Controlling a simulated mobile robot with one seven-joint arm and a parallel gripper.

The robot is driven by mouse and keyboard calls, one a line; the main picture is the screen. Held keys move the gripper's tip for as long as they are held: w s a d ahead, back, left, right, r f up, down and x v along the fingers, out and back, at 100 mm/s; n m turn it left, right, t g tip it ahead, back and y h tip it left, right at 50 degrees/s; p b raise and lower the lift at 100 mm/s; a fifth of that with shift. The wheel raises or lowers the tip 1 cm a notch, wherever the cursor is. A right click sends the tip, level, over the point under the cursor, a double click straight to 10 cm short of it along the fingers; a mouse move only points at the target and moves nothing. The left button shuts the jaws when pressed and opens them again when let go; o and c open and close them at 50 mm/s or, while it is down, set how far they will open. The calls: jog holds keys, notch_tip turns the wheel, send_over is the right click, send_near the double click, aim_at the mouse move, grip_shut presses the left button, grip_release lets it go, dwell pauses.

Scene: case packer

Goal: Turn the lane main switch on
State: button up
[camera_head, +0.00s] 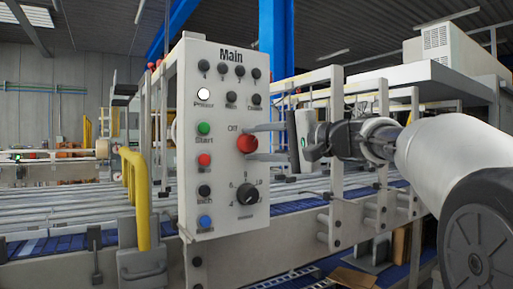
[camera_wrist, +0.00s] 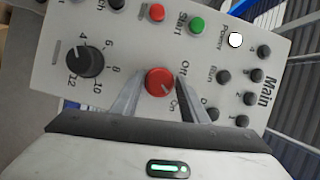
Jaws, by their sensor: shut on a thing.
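The grey control panel (camera_head: 222,150) headed "Main" stands upright in front of the lane. The red rotary main switch (camera_head: 247,143) is on its right side, with an "Off" label at its upper left. In the wrist view the red switch (camera_wrist: 159,81) shows between "Off" and "On" lettering. Its pale pointer mark is too small to tell which setting it is on. My gripper (camera_head: 257,142) comes in from the right, with one finger above and one below the switch. In the wrist view my gripper (camera_wrist: 158,88) has its fingers on either side of the knob, shut on it.
A black numbered dial (camera_head: 247,194) sits just below the switch. A green start button (camera_head: 204,128), red button (camera_head: 204,160) and blue button (camera_head: 205,221) line the panel's left side. A yellow rail (camera_head: 137,195) stands left of the panel. Conveyor frames lie behind.

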jog(key=shift+f+m+y, duration=0.1)
jog(key=shift+m+y, duration=0.2)
jog(key=shift+m, duration=0.3)
jog(key=o, duration=0.9)
jog(key=v, duration=1.7)
jog(key=shift+s+d, duration=0.15)
jog(key=shift+s, duration=0.05)
jog(key=shift+f, duration=0.1)
